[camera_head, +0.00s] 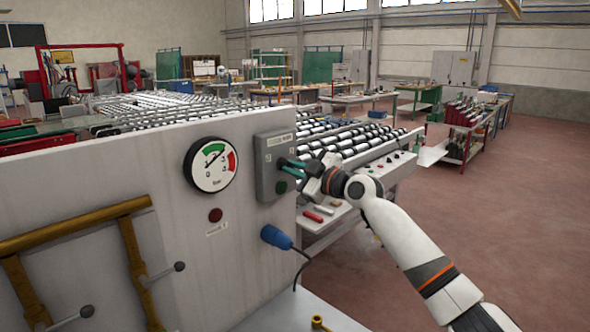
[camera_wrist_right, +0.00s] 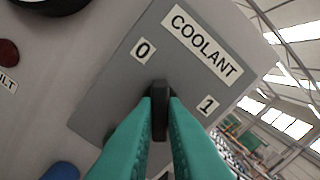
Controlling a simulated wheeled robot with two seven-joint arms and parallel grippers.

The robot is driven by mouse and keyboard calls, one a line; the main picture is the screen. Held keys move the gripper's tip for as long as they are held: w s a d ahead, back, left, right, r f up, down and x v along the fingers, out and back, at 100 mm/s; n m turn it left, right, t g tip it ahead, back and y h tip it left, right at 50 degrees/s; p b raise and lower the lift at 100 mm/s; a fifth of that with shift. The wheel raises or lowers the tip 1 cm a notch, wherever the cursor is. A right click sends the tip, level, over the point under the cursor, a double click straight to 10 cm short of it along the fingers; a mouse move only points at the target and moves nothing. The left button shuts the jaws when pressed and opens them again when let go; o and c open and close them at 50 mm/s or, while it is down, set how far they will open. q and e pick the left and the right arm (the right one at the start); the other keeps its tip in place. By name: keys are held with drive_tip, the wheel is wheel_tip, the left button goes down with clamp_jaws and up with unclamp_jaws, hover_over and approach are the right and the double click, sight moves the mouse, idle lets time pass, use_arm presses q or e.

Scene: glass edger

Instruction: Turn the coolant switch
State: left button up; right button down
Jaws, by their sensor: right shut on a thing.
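The coolant switch box (camera_head: 265,150) is a grey box on the right end of the light panel. In the right wrist view its plate (camera_wrist_right: 118,88) reads COOLANT, with a 0 and a 1 below. The black switch knob (camera_wrist_right: 160,92) stands between the 0 and the 1, in line with the fingers. My right gripper (camera_head: 287,168) reaches the box from the right. In the wrist view its green fingers (camera_wrist_right: 160,110) are shut on the knob, one on each side. My left gripper is not in view.
A pressure gauge (camera_head: 211,164) and a red button (camera_head: 215,215) are left of the box. A blue plug (camera_head: 276,237) with a black cable sits below it. Brass pipes (camera_head: 75,230) with lever handles stand at lower left. A roller conveyor (camera_head: 350,145) lies behind.

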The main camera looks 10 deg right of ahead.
drive_tip(key=shift+m+p, duration=0.9)
drive_tip(key=shift+m, duration=7)
drive_tip(key=c, duration=1.5)
unclamp_jaws()
